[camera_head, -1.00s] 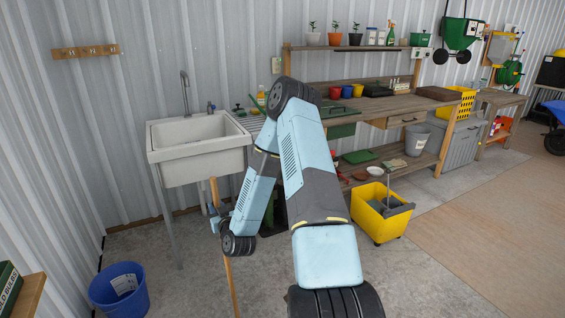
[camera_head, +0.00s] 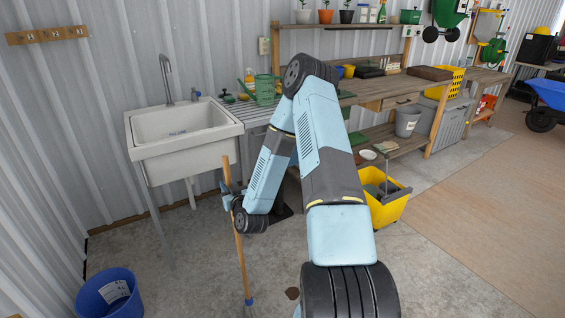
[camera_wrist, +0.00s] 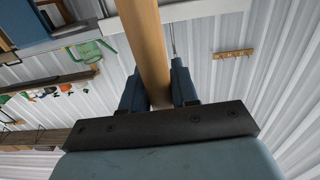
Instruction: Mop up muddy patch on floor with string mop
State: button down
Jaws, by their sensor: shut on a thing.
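The string mop shows as a wooden handle (camera_head: 241,265), standing nearly upright and slightly tilted, with a blue fitting (camera_head: 249,302) at its lower end. Its strings are cut off by the bottom edge of the head view. My gripper (camera_head: 229,190) is shut on the upper part of the handle, in front of the sink. In the wrist view the handle (camera_wrist: 145,40) runs between the two dark blue fingers of my gripper (camera_wrist: 160,92). A small brown muddy spot (camera_head: 292,293) lies on the concrete floor right of the mop's lower end, partly beside my arm.
A white sink (camera_head: 185,132) stands against the wall behind my gripper. A blue bucket (camera_head: 108,296) is on the floor at lower left. A yellow mop bucket (camera_head: 390,210) stands right of my arm, by the workbench (camera_head: 385,92). Concrete floor between blue bucket and mop is clear.

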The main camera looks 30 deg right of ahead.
jog(key=s+d+r+y, duration=0.1)
jog(key=s+d+r, duration=0.15)
jog(key=d, duration=0.85)
jog(key=s+d+r, duration=0.2)
jog(key=d+r, duration=0.2)
jog(key=d, duration=0.7)
notch_tip(320, 180, down, 7)
jog(key=shift+w+a+r+t, duration=0.15)
jog(key=shift+a+r+t, duration=0.05)
jog(key=shift+t, duration=0.2)
jog(key=shift+r, duration=0.1)
